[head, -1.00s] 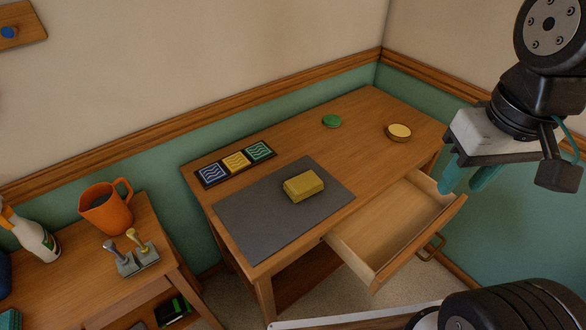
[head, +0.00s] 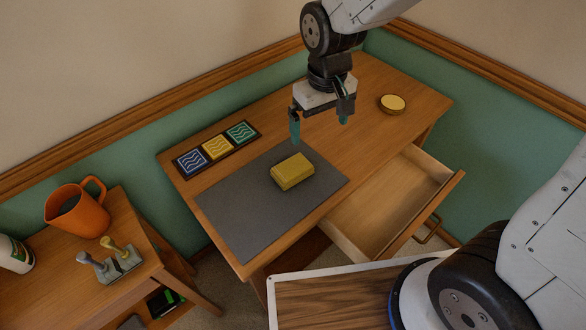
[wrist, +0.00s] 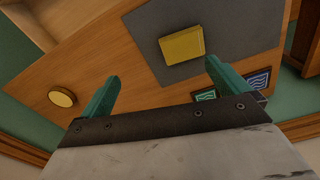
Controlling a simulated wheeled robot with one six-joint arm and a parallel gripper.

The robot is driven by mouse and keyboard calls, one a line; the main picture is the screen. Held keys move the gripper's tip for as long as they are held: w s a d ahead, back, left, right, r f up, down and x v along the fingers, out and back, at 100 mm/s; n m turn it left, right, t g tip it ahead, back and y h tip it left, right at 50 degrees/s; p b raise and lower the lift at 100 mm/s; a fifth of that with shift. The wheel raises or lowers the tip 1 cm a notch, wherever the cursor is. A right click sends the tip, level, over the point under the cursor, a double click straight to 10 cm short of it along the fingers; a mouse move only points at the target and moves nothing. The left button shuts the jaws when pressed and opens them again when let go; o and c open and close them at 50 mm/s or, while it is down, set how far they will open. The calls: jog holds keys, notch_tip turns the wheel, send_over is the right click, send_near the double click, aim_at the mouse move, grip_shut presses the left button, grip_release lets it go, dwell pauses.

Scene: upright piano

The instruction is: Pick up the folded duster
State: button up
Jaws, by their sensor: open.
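The folded duster (head: 293,171) is a yellow, block-like folded cloth lying on the dark grey mat (head: 240,217) on the wooden table. It also shows in the wrist view (wrist: 182,46), ahead of my gripper and between the lines of its fingers. My gripper (head: 319,131) is open and empty, with teal fingers pointing down. In the head view it hangs above the table, behind and a little right of the duster, and apart from it. In the wrist view the two fingers (wrist: 162,83) are spread wide with nothing between them.
A drawer (head: 390,205) stands open at the table's front right. A round yellow-topped tin (head: 393,103) sits at the back right. A strip of three patterned tiles (head: 216,147) lies beside the mat. An orange jug (head: 77,212) and a stamp stand (head: 118,263) are on the left side table.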

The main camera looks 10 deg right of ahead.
jog(key=n, duration=0.1)
send_over(292, 167)
notch_tip(292, 167, down, 8)
jog(key=shift+w+d+r, duration=0.1)
notch_tip(292, 167, down, 8)
jog(key=shift+f, duration=0.1)
jog(key=shift+c, duration=0.3)
jog(key=c, duration=0.6)
